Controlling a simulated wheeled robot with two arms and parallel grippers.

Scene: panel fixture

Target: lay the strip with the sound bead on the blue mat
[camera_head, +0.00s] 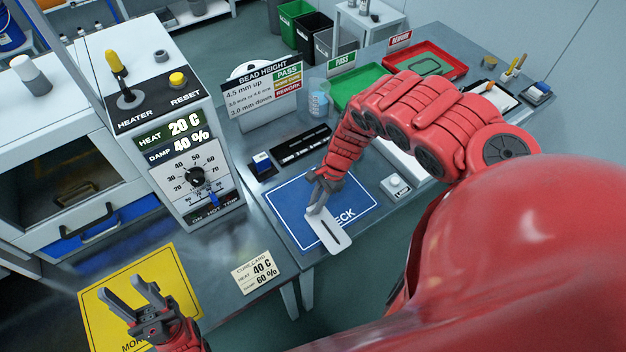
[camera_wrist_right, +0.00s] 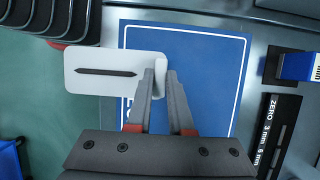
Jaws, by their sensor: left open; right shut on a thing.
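The strip (camera_head: 332,236) is a pale rounded plate with one dark straight bead along it. It also shows in the right wrist view (camera_wrist_right: 100,56). My right gripper (camera_head: 316,205) is shut on one end of the strip, its fingers (camera_wrist_right: 160,76) hiding part of that end. The held end is over the blue mat (camera_head: 290,198), marked with a white border and "CHECK"; the other end reaches past the mat's near edge. I cannot tell whether the strip touches the mat. My left gripper (camera_head: 128,292) is open and empty over the yellow mat (camera_head: 172,268).
A heater box (camera_head: 165,125) with dials stands left of the blue mat. A bead height sign (camera_head: 262,92), green tray (camera_head: 355,88) and red tray (camera_head: 443,62) are behind. A black gauge bar (camera_head: 300,146) and a white button box (camera_head: 395,186) flank the mat.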

